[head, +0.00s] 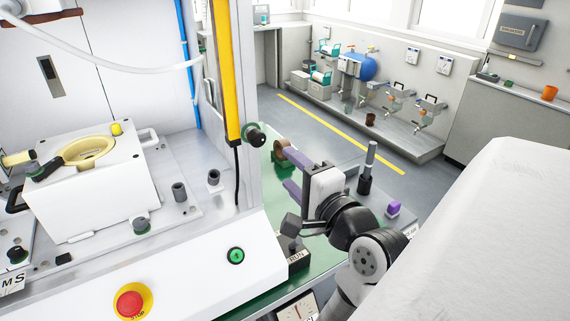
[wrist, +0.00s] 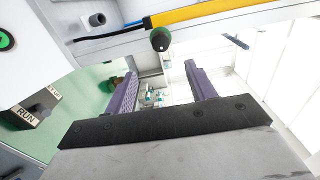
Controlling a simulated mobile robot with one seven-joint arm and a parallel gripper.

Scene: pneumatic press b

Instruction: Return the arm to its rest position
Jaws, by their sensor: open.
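My gripper (head: 291,172) is on my arm at the centre right of the head view, beside the yellow column of the press. Its two purple fingers point left and away, over the green surface. In the wrist view my gripper (wrist: 158,85) shows both fingers spread wide apart. Nothing is held between them; the far room shows through the gap. A brown round part (head: 281,152) lies just beyond the fingertips in the head view; I cannot tell whether it touches them.
The press has a yellow column (head: 226,75) with a black knob (head: 256,135), a red stop button (head: 130,303) and a green button (head: 236,255). A RUN switch block (head: 294,256) sits close below my gripper.

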